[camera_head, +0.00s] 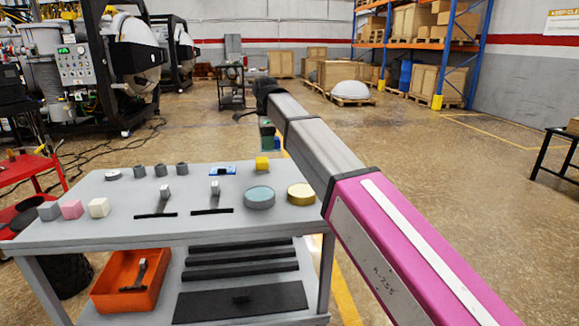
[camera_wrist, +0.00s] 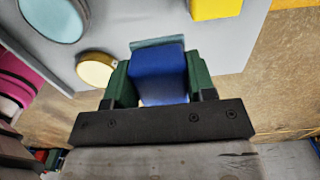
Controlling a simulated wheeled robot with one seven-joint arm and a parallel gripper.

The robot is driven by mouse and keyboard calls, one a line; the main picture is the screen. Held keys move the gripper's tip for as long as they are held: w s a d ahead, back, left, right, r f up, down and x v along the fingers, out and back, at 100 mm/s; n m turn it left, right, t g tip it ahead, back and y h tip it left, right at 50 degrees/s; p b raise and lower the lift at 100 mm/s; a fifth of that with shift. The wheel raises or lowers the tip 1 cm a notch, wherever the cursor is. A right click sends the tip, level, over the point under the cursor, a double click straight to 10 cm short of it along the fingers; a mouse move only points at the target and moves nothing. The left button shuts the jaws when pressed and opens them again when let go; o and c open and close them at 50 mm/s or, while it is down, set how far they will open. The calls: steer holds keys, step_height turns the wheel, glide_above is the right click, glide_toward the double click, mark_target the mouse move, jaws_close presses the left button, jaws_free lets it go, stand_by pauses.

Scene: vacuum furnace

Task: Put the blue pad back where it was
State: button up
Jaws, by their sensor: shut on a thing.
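The blue pad (camera_wrist: 158,72) is held between the two green fingers of my gripper (camera_wrist: 160,85) in the wrist view. A thin teal strip shows along its far edge. In the head view my gripper (camera_head: 270,138) hangs beyond the back right part of the grey table, and a bit of the blue pad (camera_head: 277,143) shows beside it. My arm stretches across the right of the picture. The exact height of the pad above the floor or table is hard to tell.
Floor behind is open.

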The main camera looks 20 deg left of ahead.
glide_above(288, 168)
steer(key=f, duration=0.6)
steer(key=shift+w+a+f, duration=0.1)
steer(key=shift+a+f, duration=0.1)
steer(key=shift+f, duration=0.05)
steer(key=shift+d+f, duration=0.1)
steer(key=shift+f, duration=1.95)
steer(key=shift+f, duration=0.1)
steer(key=o, duration=1)
